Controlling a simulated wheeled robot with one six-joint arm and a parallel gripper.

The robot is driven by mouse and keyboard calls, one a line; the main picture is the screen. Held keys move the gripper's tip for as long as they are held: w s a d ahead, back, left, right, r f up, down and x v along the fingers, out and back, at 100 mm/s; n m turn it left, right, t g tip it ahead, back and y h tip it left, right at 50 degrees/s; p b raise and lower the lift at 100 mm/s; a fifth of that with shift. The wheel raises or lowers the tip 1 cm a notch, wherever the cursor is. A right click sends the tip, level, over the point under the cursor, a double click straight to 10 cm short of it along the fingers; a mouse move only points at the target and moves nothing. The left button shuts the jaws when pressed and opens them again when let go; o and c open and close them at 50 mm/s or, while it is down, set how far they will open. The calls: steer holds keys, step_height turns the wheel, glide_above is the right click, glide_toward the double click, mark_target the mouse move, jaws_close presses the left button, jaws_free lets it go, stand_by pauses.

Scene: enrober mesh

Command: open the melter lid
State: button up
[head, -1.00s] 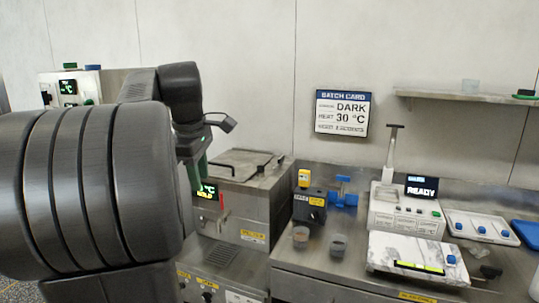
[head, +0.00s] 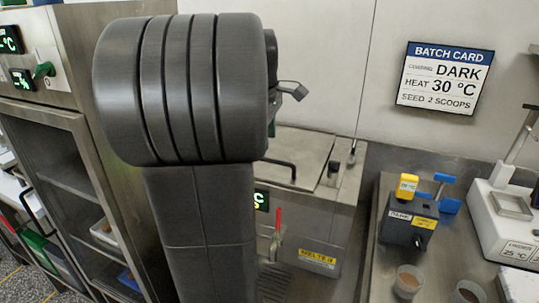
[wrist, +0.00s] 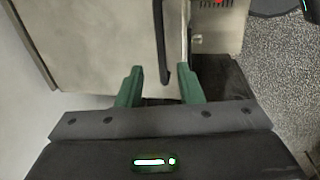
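The melter (head: 318,215) is a steel box with a yellow label, a green display and a red-handled tap. Its flat steel lid (head: 312,145) lies shut on top, with a black bar handle (head: 282,164). In the wrist view the lid (wrist: 100,40) fills the upper left and the black handle (wrist: 161,40) runs down from the top. My gripper (wrist: 161,75) is open, its green fingertips either side of the handle's near end, closer on the right. I cannot tell whether they are level with it. In the head view my arm hides most of the gripper.
A steel cabinet (head: 80,135) with shelves stands at the left. Right of the melter, a dark box with a yellow cap (head: 408,187), a blue-handled device (head: 446,195) and cups (head: 408,281) stand on the steel counter. A batch card (head: 444,78) hangs on the wall.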

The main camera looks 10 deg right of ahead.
mark_target(270, 161)
steer(key=f, duration=0.6)
steer(key=shift+w+d, duration=0.3)
steer(key=shift+d, duration=0.1)
steer(key=shift+c, duration=0.2)
jaws_close()
